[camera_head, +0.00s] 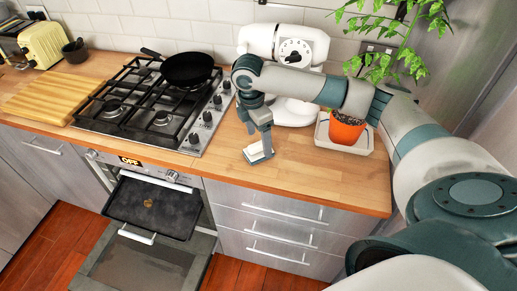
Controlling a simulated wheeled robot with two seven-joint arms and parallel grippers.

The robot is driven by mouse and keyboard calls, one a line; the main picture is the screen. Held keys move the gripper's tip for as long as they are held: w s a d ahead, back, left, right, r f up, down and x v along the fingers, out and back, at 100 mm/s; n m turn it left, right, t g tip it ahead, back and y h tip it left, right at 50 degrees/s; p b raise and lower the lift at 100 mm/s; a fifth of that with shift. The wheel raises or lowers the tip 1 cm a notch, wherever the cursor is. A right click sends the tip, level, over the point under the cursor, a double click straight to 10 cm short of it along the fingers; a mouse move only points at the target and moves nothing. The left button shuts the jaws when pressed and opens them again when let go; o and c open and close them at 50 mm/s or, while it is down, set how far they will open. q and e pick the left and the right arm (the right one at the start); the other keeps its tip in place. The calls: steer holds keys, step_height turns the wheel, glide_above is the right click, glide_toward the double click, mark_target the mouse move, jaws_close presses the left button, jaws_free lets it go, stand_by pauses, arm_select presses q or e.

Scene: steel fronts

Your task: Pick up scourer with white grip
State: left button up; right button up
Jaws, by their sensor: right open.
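The scourer with the white grip (254,150) lies on the wooden counter, to the right of the gas hob. It is small, with a pale top and a darker edge. My right arm reaches in from the right, and my right gripper (259,143) points down at the scourer, with its jaws open. A finger hides part of the scourer; whether the finger touches it I cannot tell. My left gripper is not in view.
A white stand mixer (288,44) stands behind my right arm. A potted plant (347,129) sits in a square tray (334,140) on the right. The hob (130,108) holds a black pan (187,69). The oven door is open below. The counter in front of the scourer is clear.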

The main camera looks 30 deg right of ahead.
mark_target(258, 144)
steer(key=shift+f, duration=0.1)
steer(key=shift+w+f+p, duration=0.15)
steer(key=shift+f+p, duration=0.4)
steer(key=shift+p, duration=0.05)
steer(key=f, duration=0.1)
steer(key=f+p, duration=0.1)
steer(key=f, duration=0.1)
steer(key=shift+w+d, duration=0.2)
steer(key=shift+f, duration=0.5)
steer(key=c, duration=1.1)
